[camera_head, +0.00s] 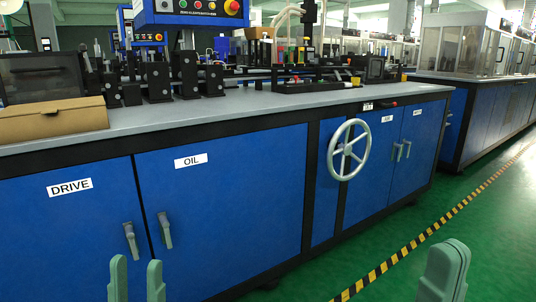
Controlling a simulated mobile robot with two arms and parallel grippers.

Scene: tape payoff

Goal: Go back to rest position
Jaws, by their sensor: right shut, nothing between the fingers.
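My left gripper (137,268) shows at the bottom left as two upright green fingers with a clear gap between them. It is open and empty, in front of the blue cabinet door (75,225) labelled DRIVE. My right gripper (447,262) shows at the bottom right, over the green floor. Its green fingers are together and hold nothing. Both grippers are apart from the machine in the picture. The arms behind them are out of view.
A blue machine cabinet (240,205) with a grey worktop (235,108) runs across the view. A handwheel (348,150) and door handles (165,230) stick out from it. A cardboard box (50,120) sits at the left. Green floor (480,215) with a striped line (430,232) is clear at right.

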